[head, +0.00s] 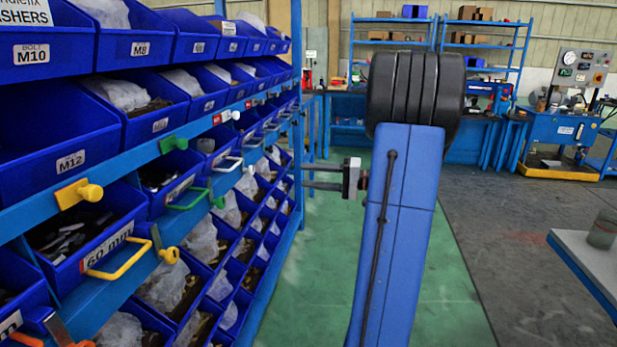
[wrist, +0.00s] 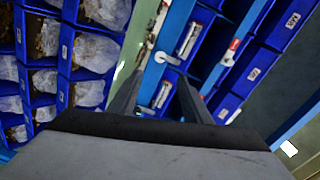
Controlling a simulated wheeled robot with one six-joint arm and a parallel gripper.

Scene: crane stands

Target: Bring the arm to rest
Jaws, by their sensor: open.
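My gripper (head: 308,177) shows in the head view left of my blue arm, which stands upright in the middle. Its two thin fingers point left toward the far part of the blue bin rack (head: 218,128). In the wrist view my gripper (wrist: 158,92) is open, with a gap between the two dark fingers and nothing held. Bins and a white round-ended handle (wrist: 168,59) show beyond the fingers. I cannot tell the exact distance from the fingertips to the rack.
Blue bins (head: 120,105) with bagged parts fill the left side. Yellow, green and white handles stick out from the rack's rails. Green floor (head: 340,265) is clear around my arm. A grey bench (head: 590,255) stands at the right, and a blue machine (head: 560,130) behind.

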